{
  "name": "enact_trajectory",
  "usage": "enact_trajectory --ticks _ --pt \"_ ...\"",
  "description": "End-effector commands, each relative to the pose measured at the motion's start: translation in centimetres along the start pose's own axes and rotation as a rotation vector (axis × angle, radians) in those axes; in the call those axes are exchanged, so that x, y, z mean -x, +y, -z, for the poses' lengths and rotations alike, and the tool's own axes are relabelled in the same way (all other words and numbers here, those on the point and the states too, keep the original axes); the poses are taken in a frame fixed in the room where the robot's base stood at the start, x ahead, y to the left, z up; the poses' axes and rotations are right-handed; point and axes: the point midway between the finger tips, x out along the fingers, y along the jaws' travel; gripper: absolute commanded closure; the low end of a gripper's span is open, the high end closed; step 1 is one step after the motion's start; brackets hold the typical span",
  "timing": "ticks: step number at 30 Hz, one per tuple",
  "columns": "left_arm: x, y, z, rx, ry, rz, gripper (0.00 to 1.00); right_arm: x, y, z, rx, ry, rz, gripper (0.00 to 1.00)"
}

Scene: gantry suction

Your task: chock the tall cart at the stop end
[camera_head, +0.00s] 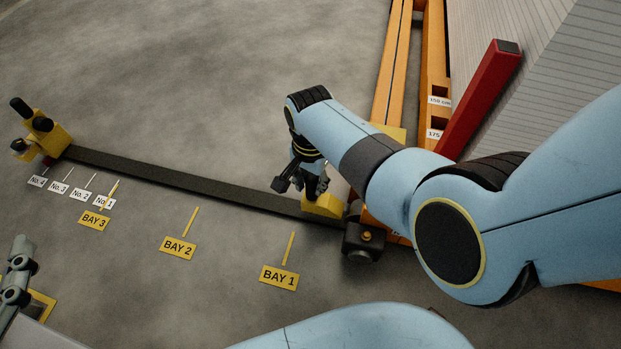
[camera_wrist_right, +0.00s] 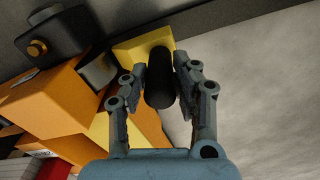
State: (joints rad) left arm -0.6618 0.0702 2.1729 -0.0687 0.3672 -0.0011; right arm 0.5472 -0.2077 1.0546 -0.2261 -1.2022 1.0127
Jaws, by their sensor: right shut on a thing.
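The dark rail (camera_head: 190,178) runs along the floor from a yellow block with black cylinders (camera_head: 45,128) at far left to the orange cart (camera_head: 397,60) at right. My right gripper (camera_head: 312,190) is over the rail's right end, beside the cart. In the right wrist view, the gripper (camera_wrist_right: 160,90) is shut on the black upright handle (camera_wrist_right: 158,82) of a yellow chock (camera_wrist_right: 140,45). The chock (camera_head: 325,206) sits at the rail close beside the cart's dark wheel (camera_wrist_right: 98,70); contact cannot be told.
A dark motor box (camera_head: 362,238) sticks out at the cart's foot. A red post (camera_head: 480,95) leans behind my arm. Floor signs BAY 1 (camera_head: 279,278), BAY 2 (camera_head: 178,248) and BAY 3 (camera_head: 94,221) line the rail. Open floor lies beyond it. A grey jointed part (camera_head: 17,270) shows lower left.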

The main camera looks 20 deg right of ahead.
Motion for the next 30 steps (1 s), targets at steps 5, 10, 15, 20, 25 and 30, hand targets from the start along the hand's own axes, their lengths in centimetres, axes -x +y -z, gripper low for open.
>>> enact_trajectory --ticks 5,10,15,20,25,30 --pt "-1.1 -0.1 2.4 -0.009 0.096 0.0 0.6 -0.7 0.1 0.0 0.0 0.0 0.0 1.0" --pt "-1.7 -0.1 4.2 -0.018 0.176 -0.001 0.6 -1.2 0.1 0.1 0.0 0.0 0.0 1.0" --pt "-2.2 -0.2 6.5 -0.027 0.263 -0.002 0.6 -1.7 0.2 0.1 0.0 0.0 0.0 1.0" --pt "-2.5 -0.2 7.8 -0.031 0.312 -0.002 0.6 -2.5 1.1 0.4 -0.001 0.001 -0.001 1.0" --pt "-2.6 -0.2 8.2 -0.032 0.329 -0.002 0.6 -3.0 1.6 0.6 0.0 0.001 0.002 1.0" --pt "-2.5 -0.2 8.2 -0.033 0.33 -0.003 0.6 -3.0 1.7 0.6 0.0 0.001 0.002 1.0"
